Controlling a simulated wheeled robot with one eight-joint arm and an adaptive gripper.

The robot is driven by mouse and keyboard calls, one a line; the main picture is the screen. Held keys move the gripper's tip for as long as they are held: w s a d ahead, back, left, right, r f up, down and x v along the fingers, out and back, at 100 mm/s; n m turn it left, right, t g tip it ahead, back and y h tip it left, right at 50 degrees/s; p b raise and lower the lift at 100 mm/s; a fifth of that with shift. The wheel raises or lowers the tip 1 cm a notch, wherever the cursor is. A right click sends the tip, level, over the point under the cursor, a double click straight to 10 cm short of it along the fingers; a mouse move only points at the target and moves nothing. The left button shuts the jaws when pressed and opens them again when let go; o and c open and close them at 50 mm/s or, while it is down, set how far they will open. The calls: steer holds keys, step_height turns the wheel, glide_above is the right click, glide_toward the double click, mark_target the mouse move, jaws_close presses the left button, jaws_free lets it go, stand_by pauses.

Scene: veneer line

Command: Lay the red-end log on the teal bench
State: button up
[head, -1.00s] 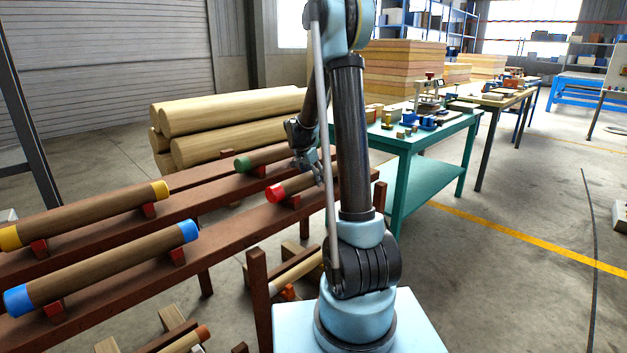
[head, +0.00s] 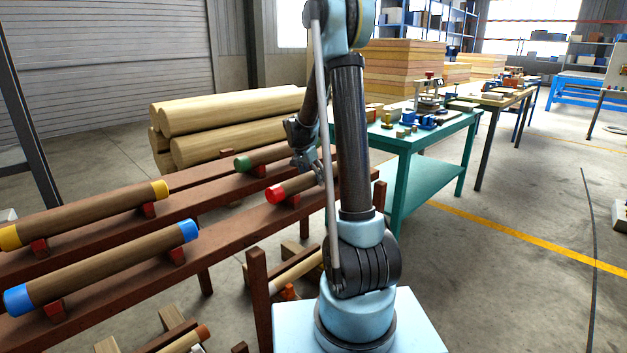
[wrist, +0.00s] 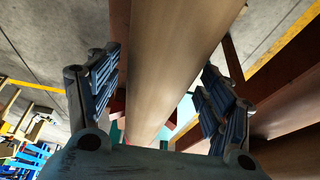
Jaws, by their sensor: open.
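The red-end log (head: 290,187) lies on the brown rack, its red end to the left and its right part hidden behind my arm. My gripper (head: 312,172) is over this log in the head view. In the wrist view the brown log (wrist: 180,60) runs between the two spread fingers of my gripper (wrist: 165,100), with a gap visible on both sides. The gripper is open. The teal bench (head: 420,138) stands to the right behind my arm, with tools and small blocks on its top.
A green-end log (head: 262,157) lies on the rear rail close by. Blue-end (head: 110,265) and yellow-end (head: 90,212) logs lie at the left of the rack. Large bare logs (head: 225,120) are stacked behind. Open floor lies at the right.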

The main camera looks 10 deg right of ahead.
steer(key=v, duration=1)
steer(key=shift+s+r, duration=0.1)
steer(key=shift+r, duration=0.15)
steer(key=shift+s+a+r, duration=0.1)
steer(key=shift+s+r, duration=0.1)
steer(key=shift+r, duration=0.2)
steer(key=s+d+r+n+y, duration=0.1)
steer(key=s+d+n, duration=0.15)
steer(key=s, duration=0.95)
steer(key=s+d+n+y, duration=0.1)
steer(key=s+d+n, duration=0.15)
steer(key=s, duration=0.85)
steer(key=s+f+n, duration=0.3)
steer(key=s+f, duration=0.2)
steer(key=s, duration=0.4)
steer(key=s+a+f+n+y, duration=0.1)
steer(key=s+f+n, duration=0.2)
steer(key=s, duration=0.6)
steer(key=shift+a+f+y, duration=0.25)
steer(key=shift+f+y, duration=0.05)
steer(key=shift+f, duration=0.6)
steer(key=shift+s, duration=0.1)
